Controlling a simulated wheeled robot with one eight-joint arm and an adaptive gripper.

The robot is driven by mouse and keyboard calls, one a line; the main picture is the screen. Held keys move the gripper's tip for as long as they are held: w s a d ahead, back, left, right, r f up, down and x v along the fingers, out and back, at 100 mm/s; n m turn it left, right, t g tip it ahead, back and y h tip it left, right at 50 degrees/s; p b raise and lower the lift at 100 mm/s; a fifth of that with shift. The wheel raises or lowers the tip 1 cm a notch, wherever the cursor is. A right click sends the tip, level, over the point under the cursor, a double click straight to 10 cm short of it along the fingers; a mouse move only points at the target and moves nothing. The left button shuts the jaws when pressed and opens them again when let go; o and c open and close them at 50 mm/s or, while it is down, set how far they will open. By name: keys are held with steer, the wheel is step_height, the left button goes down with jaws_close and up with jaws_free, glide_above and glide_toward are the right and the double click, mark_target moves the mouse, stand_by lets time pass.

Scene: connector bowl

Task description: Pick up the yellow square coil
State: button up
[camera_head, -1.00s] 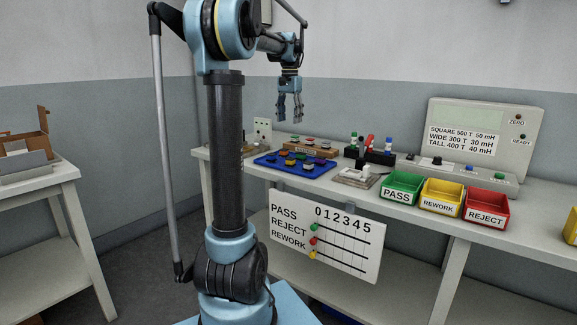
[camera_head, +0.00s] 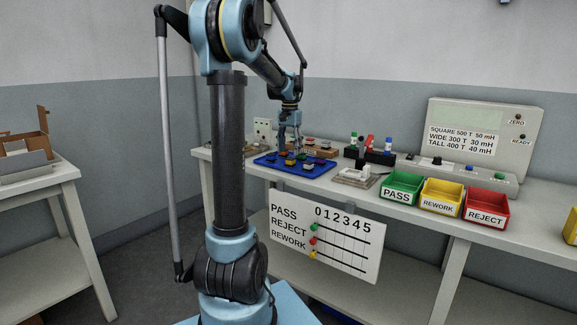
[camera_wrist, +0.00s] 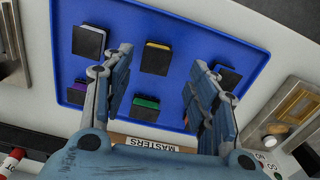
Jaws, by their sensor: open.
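The blue tray (camera_head: 262,162) holds several small dark coils with coloured strips; it fills much of the wrist view (camera_wrist: 215,28). A coil with a yellowish strip, likely the yellow square coil (camera_wrist: 155,60), lies in the middle of the tray in the wrist view. In the head view a small yellow patch (camera_head: 290,161) shows on the tray below my gripper. My gripper (camera_head: 289,150) is open and points down over the tray. In the wrist view its fingertips (camera_wrist: 162,62) stand either side of the yellowish coil, with nothing held. The height gap is unclear.
A coil with a green strip (camera_wrist: 146,104) lies close to the yellowish one, between the fingers in the wrist view. A wooden MASTERS block (camera_wrist: 150,142) stands behind the tray. Green (camera_head: 402,187), yellow (camera_head: 441,196) and red (camera_head: 486,207) bins line the bench's front edge, to the right.

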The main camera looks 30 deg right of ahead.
mark_target(290, 158)
steer(key=shift+s+f, duration=0.2)
steer(key=shift+f, duration=0.9)
steer(key=shift+s+f, duration=0.15)
steer(key=shift+f, duration=0.95)
steer(key=c, duration=1.1)
